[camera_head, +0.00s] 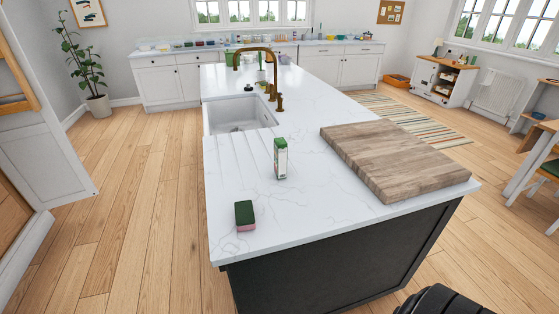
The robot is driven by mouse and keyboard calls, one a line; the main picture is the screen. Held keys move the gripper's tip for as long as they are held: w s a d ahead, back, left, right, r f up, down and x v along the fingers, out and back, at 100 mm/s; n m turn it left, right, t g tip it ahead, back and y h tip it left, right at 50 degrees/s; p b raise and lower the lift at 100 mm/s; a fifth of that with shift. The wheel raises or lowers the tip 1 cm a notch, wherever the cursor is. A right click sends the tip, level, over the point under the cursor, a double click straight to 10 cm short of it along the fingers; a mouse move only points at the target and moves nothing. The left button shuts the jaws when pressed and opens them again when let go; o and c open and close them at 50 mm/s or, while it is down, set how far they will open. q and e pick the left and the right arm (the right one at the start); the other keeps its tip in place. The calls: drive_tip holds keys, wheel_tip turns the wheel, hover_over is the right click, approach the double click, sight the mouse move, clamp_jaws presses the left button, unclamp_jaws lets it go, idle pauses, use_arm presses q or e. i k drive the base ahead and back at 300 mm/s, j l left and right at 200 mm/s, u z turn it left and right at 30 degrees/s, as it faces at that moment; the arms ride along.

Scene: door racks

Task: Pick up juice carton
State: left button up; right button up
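A small juice carton (281,158), white with a green top, stands upright on the white marble island countertop (285,215). It is between the sink and the near edge, just left of a wooden cutting board. No gripper touches it. Neither of my grippers shows clearly; only a black part, which looks like mine, shows at the bottom right edge.
A green and pink sponge (245,215) lies near the counter's front left corner. A thick wooden board (392,157) covers the right side. A sink (237,115) with a brass faucet (275,75) is behind. The counter in front of the carton is clear.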

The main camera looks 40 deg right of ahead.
sight(281, 147)
drive_tip(key=z, duration=1)
